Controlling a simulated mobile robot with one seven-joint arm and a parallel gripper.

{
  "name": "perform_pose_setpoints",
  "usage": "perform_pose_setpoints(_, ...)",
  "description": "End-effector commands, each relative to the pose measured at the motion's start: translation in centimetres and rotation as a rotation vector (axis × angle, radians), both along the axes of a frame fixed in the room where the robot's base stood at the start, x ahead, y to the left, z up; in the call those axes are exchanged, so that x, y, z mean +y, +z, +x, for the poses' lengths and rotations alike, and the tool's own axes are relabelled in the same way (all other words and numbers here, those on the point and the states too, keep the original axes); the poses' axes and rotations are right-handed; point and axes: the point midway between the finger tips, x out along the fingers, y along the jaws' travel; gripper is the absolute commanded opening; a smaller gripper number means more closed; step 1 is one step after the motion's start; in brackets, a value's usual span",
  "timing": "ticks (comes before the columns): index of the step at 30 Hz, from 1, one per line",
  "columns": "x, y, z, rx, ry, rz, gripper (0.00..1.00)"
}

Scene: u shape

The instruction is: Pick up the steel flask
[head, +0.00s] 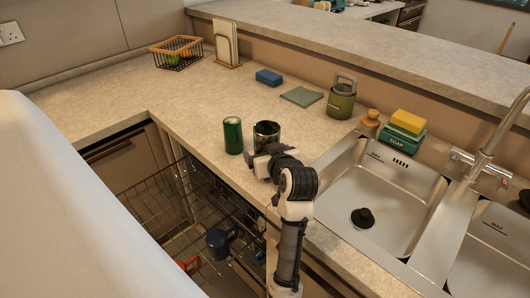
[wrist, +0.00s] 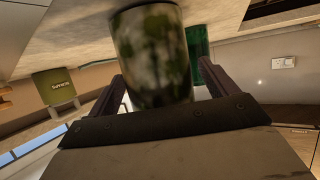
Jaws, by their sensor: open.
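My gripper (head: 262,158) is at the flask's near side, low over the counter edge. Its fingers (wrist: 163,85) are open, one on each side of the flask. Whether they touch it cannot be told. In the head view my wrist hides the flask's lower part.
A green cylinder (head: 233,135) stands close to the flask's left and shows in the wrist view (wrist: 198,42). An olive canister (head: 341,100) stands behind right. The sink (head: 390,185) is to the right. An open dishwasher rack (head: 205,220) is below left.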

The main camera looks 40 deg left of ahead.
Motion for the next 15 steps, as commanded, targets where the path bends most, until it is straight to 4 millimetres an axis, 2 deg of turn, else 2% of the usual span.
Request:
perform_pose_setpoints(4,-0.01,0.04,0.01,0.000,0.000,0.000,0.85)
perform_pose_setpoints(15,-0.01,0.05,0.02,0.000,0.000,0.000,0.36)
